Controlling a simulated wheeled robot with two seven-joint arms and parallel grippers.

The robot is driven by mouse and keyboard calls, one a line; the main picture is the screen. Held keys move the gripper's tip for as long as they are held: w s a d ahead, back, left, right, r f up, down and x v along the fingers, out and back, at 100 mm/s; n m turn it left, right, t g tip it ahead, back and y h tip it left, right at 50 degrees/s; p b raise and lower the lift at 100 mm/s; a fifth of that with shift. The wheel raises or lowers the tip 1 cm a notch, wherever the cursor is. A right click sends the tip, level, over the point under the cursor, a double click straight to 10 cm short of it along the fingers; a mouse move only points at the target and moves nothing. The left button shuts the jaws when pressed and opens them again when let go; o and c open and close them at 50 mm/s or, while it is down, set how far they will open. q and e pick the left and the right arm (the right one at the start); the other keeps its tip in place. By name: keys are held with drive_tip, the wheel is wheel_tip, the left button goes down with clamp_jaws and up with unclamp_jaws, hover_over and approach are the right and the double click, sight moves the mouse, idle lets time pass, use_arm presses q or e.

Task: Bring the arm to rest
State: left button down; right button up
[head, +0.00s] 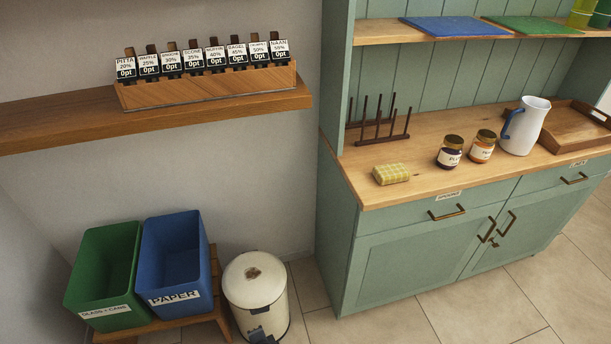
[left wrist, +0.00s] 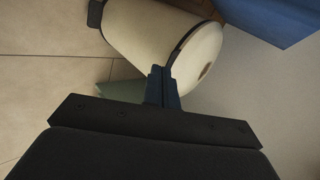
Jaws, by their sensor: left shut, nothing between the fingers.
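My left gripper (left wrist: 163,84) shows in the left wrist view, its dark blue fingers together with nothing between them. Beyond the fingers, in the same view, lies the cream pedal bin (left wrist: 150,35); I see a gap of floor and wall around it and cannot tell how far off it is. In the head view neither gripper nor arm shows. The bin (head: 255,287) there stands on the floor right of the recycling tubs. My right gripper is in neither view.
A green tub (head: 100,265) and a blue paper tub (head: 172,250) sit on a low wooden stand. A wooden shelf (head: 50,120) with a row of labelled tags is above. A green cabinet (head: 400,260) at right carries jars (head: 450,152), a white jug (head: 526,125) and a folded cloth (head: 392,174).

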use_arm(q)
wheel_tip(320, 180, up, 10)
drive_tip(key=s+d+n+g+h, duration=0.2)
drive_tip(key=n+g+h, duration=0.2)
drive_tip(key=n, duration=0.3)
drive_tip(key=s+a+f+n+g, duration=0.2)
drive_tip(key=s+f+n, duration=0.1)
drive_tip(key=s, duration=1.2)
drive_tip(key=shift+s+a+f+g+h, duration=0.15)
drive_tip(key=shift+s+f+g+h, duration=0.05)
drive_tip(key=shift+g+h, duration=0.2)
